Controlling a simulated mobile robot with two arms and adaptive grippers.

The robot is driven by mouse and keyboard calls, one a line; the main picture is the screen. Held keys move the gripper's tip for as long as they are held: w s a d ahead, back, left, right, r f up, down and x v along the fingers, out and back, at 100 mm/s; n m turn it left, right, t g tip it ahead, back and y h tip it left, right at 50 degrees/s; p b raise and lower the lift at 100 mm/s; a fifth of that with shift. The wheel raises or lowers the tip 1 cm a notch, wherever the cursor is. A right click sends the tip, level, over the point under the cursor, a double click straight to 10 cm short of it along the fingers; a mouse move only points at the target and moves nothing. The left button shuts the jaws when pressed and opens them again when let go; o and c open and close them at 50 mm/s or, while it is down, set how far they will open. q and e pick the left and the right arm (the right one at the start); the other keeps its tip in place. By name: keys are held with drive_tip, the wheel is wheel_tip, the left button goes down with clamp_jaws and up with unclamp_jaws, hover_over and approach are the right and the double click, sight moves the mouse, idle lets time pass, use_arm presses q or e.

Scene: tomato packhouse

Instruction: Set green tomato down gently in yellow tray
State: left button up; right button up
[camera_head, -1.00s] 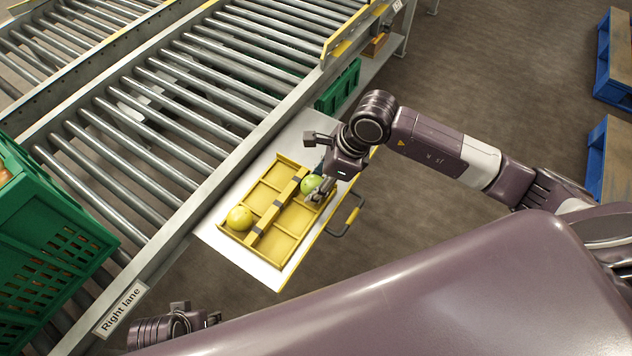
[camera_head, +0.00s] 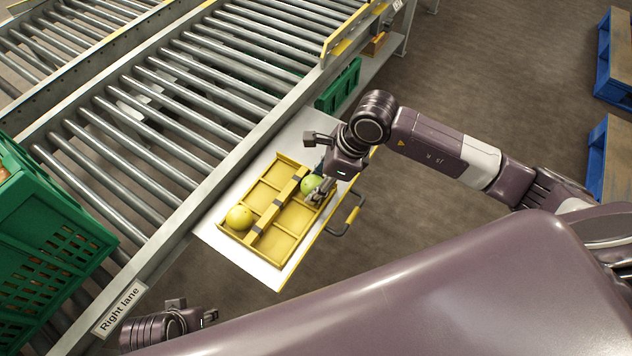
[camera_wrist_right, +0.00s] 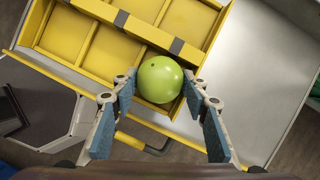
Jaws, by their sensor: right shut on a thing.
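The yellow tray (camera_head: 283,250) lies on a white board beside the conveyor. A handled bar runs along its middle, between two rows of compartments; it also shows in the wrist view (camera_wrist_right: 120,48). My right gripper (camera_head: 318,190) is shut on the green tomato (camera_head: 309,184) at the far end of the tray's right row. In the wrist view the green tomato (camera_wrist_right: 160,79) sits between my fingertips (camera_wrist_right: 160,88), close to the bar and the outer rim. I cannot tell whether it touches the tray floor. My left gripper (camera_head: 209,317) is at the lower left, away from the tray.
A yellow tomato (camera_head: 239,217) sits in the near-end compartment of the left row. The roller conveyor (camera_head: 150,120) runs along the left. A green crate (camera_head: 60,235) stands on it. A grey handle (camera_head: 346,220) sticks out right of the tray. Blue pallets stand far right.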

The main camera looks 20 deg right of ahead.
use_arm(q)
drive_tip(key=shift+s, duration=0.15)
use_arm(e)
drive_tip(key=shift+f, duration=0.1)
use_arm(q)
drive_tip(key=shift+r, duration=0.15)
use_arm(e)
drive_tip(key=o, duration=0.9)
use_arm(q)
drive_tip(key=shift+r, duration=0.1)
use_arm(e)
drive_tip(key=c, duration=0.3)
drive_tip(key=shift+c, duration=0.2)
